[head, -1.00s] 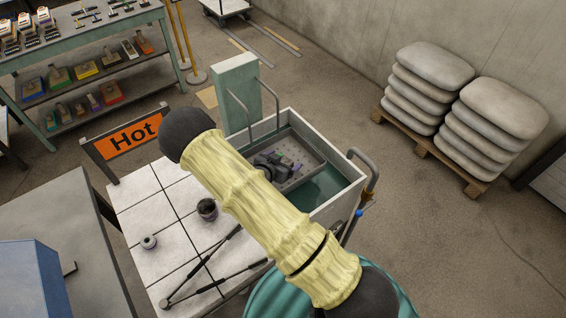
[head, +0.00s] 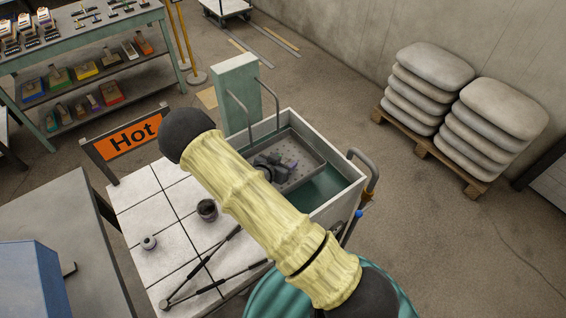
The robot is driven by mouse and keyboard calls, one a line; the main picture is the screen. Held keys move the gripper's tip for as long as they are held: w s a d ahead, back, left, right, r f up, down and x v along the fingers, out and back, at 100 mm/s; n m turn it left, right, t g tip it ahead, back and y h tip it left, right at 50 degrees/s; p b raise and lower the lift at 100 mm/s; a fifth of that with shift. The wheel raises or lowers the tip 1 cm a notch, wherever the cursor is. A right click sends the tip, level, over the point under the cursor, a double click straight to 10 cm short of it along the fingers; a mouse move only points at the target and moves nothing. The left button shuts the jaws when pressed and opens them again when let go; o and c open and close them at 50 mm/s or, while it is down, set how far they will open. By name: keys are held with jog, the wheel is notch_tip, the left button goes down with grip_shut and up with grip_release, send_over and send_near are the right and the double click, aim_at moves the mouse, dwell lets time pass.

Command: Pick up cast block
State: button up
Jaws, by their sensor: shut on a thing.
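My gripper (head: 268,165) is a dark shape over the perforated grey tray (head: 308,157) inside the open tank. It is partly hidden behind my own pale-yellow sleeved arm. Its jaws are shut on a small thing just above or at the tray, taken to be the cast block. The block itself is mostly hidden by the gripper; only a small dark, purplish patch (head: 291,164) shows at the jaws. I cannot tell whether the block still touches the tray.
The white-walled tank (head: 352,188) holds dark green liquid. Left of it a tiled table (head: 140,213) bears a dark cup (head: 207,210), a small pot (head: 149,242) and long tongs (head: 215,283). An orange "Hot" sign (head: 133,137) stands behind. Stacked sacks (head: 430,75) stand right.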

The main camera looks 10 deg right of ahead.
aim_at(283, 162)
notch_tip(283, 162, up, 10)
jog(key=shift+b, duration=0.45)
dwell(0.6)
